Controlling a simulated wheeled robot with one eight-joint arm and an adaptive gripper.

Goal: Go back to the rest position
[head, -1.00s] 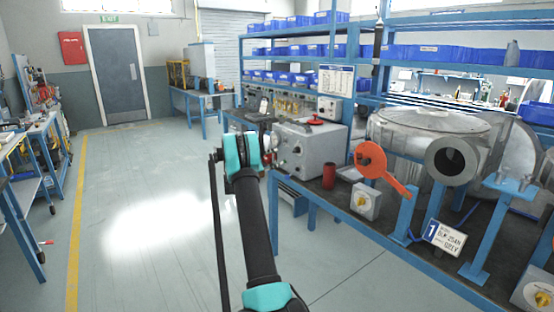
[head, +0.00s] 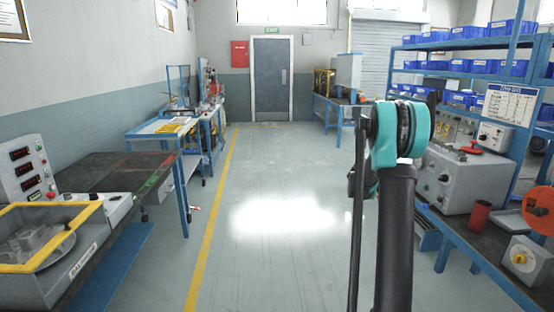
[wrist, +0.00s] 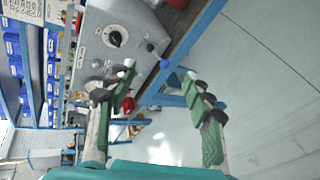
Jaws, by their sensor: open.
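My gripper (wrist: 162,100) shows in the wrist view with its two green-padded fingers spread apart and nothing between them. Beyond the fingers in that view are the grey control box (wrist: 118,38) with a black dial and the blue bench edge (wrist: 190,40). In the head view my black and teal arm stands upright at right of centre, in front of the right bench. The gripper itself cannot be made out there.
The right bench (head: 480,262) carries the grey control box (head: 462,180), a red cylinder (head: 479,218) and an orange disc (head: 540,208). The left bench (head: 120,172) holds a yellow-framed machine (head: 45,240). The aisle floor (head: 270,255) between is clear, up to a grey door (head: 272,78).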

